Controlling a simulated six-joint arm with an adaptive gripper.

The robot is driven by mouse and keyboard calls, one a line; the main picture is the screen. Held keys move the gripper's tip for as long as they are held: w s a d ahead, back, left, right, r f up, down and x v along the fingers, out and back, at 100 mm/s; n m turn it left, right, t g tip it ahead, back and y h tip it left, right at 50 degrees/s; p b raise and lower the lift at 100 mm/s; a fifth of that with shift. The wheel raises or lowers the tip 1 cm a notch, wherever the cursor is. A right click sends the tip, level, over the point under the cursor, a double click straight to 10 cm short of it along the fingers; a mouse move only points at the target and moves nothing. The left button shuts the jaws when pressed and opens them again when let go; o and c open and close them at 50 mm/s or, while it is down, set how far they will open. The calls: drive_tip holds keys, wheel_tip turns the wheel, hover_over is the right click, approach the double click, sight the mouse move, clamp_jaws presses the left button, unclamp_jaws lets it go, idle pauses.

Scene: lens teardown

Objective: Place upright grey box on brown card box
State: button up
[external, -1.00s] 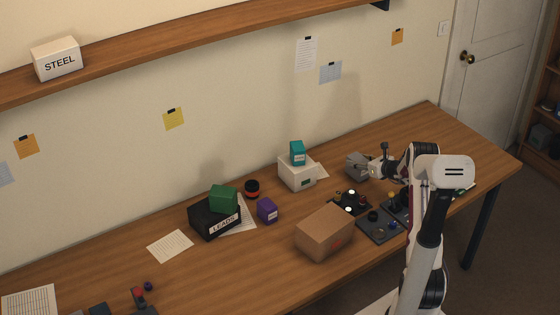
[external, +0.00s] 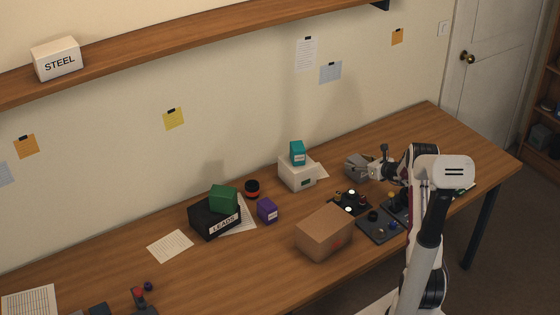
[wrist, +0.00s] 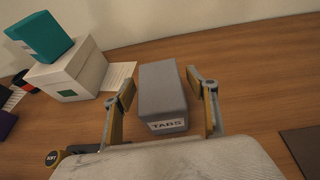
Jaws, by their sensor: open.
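The grey box (external: 357,166) stands on the table near the back, right of the white box; in the wrist view the grey box (wrist: 162,92) has a white label reading TABS. My gripper (external: 374,169) is beside it in the external view. In the wrist view my gripper (wrist: 160,88) is open, with one finger on each side of the box; the fingers look apart from its sides. The brown card box (external: 325,232) sits closed on the table, nearer the front, with a flat bare top. It is not visible in the wrist view.
A white box (external: 297,173) with a teal box (external: 298,153) on top stands left of the grey box. Dark trays (external: 378,227) with small parts lie right of the card box. A purple box (external: 267,210) and a black box (external: 215,219) bearing a green box (external: 223,198) stand further left.

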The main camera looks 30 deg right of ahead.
drive_tip(key=shift+s, duration=0.1)
drive_tip(key=shift+v, duration=3.8)
drive_tip(key=shift+a, duration=0.2)
